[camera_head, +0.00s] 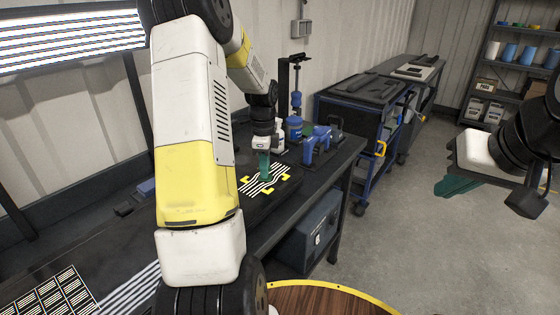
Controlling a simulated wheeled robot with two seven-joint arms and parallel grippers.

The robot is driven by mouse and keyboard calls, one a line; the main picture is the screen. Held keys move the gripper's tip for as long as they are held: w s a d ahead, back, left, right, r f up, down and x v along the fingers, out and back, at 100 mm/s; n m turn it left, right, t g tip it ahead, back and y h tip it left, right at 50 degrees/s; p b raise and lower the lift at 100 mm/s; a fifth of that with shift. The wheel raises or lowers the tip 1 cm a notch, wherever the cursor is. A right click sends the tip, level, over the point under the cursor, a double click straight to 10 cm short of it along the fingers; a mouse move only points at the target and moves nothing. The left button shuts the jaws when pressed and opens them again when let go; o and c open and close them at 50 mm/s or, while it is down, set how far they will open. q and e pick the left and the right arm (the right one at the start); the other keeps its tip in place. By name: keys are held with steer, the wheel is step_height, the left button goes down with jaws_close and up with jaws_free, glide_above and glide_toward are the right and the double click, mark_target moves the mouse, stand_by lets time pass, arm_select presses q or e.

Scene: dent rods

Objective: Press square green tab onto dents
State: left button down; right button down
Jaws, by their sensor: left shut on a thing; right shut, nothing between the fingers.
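A dark panel with white wavy stripes and yellow corner marks (283,169) lies on the workbench, left of the blue tools. The bent stripes suggest dents, which are too small to see clearly. My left gripper (264,170) points down over the middle of this panel, its teal fingers shut. What it grips, seemingly the square green tab, blends with the fingers and cannot be told apart from them. I cannot tell whether it touches the panel. My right gripper (455,187) is at the right edge, shut and empty, far from the panel over the floor.
Blue tools (318,143) and an upright stand (296,95) are close behind the panel on the bench (345,150). A blue cart (355,130) and shelves (515,70) stand farther back. A round wooden table (320,300) is at the front. Open floor lies right.

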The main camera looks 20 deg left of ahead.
arm_select(q)
steer(key=c, duration=1.4)
jaws_free()
step_height(320, 180, up, 8)
steer(key=shift+f, duration=0.1)
steer(key=s+d+r+n+t, duration=0.2)
steer(key=s+d+r+n, duration=0.2)
steer(key=s, duration=0.4)
steer(key=s+d+r+n+t+h, duration=0.1)
steer(key=s+d+r+n, duration=0.3)
steer(key=s, duration=0.4)
steer(key=s+d+r+n+t+h, duration=0.1)
steer(key=s+d+r+n+t, duration=0.2)
steer(key=s+n, duration=0.4)
steer(key=shift+s+d+r, duration=0.45)
steer(key=shift+d+r, duration=0.3)
steer(key=shift+d, duration=0.4)
